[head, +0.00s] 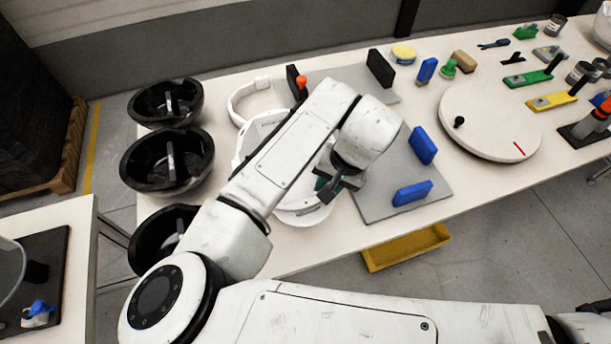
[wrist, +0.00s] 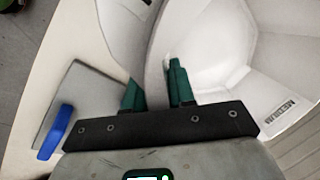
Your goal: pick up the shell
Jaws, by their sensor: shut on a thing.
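The white helmet shell (head: 302,212) is on the table side, behind and below my arm in the head view. My forearm hides much of it. My gripper (head: 327,188) is at its right-hand rim. In the wrist view the shell (wrist: 225,50) shows its pale inside with a "MEDIUM" label. The green fingers of my gripper (wrist: 156,84) stand on either side of the shell's wall and are shut on it. I cannot tell whether the shell touches the table.
Black bowl-like shells (head: 167,160) line the table's left end. A grey board (head: 405,195) with blue blocks (head: 412,193) lies right of the shell. A round white turntable (head: 490,120) is further right. A yellow bin (head: 405,248) sits below the front edge.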

